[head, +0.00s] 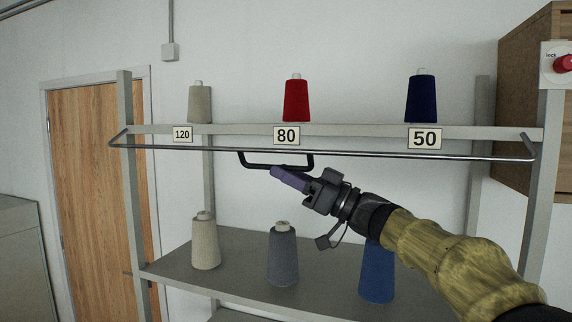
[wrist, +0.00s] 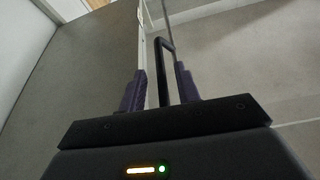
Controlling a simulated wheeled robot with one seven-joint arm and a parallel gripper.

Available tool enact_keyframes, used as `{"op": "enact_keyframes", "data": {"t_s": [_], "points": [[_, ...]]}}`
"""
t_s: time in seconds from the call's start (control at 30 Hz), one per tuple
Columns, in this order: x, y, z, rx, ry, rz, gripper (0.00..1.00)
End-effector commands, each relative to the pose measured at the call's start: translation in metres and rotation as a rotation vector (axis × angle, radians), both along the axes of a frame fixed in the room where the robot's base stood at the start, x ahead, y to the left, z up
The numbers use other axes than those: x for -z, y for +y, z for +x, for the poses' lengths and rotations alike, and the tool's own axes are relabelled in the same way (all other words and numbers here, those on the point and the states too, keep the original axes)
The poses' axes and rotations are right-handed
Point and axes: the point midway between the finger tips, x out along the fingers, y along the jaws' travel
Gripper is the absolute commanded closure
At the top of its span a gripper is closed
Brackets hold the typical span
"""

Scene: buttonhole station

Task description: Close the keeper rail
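The keeper rail (head: 330,153) is a thin metal bar along the front of the upper shelf. Short end arms join it to the shelf posts, and it stands out forward, slightly below the shelf edge. A black U-shaped handle (head: 262,165) hangs under it, left of the middle. My gripper (head: 275,172), with purple fingers, is at the handle's lower bar, coming from the lower right. In the wrist view the two fingers (wrist: 160,78) are spread apart, with the black handle (wrist: 164,60) between them and gaps visible. Whether a finger touches the handle is unclear.
The upper shelf (head: 225,129) carries beige, red and navy cones (head: 421,99) behind labels 120, 80 and 50. A lower shelf (head: 240,243) holds beige, grey and blue cones; my arm passes in front of it. A wooden cabinet with a red knob (head: 564,64) stands right.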

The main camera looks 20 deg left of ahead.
Motion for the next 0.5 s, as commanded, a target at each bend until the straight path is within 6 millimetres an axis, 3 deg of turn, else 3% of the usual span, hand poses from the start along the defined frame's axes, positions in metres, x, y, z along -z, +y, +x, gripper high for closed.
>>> {"op": "enact_keyframes", "data": {"t_s": [0.33,0.5], "points": [[-0.0020,0.0054,0.0004,0.000,0.000,0.000,0.68],[-0.0021,0.0052,0.0004,0.000,0.000,0.000,0.99]]}}
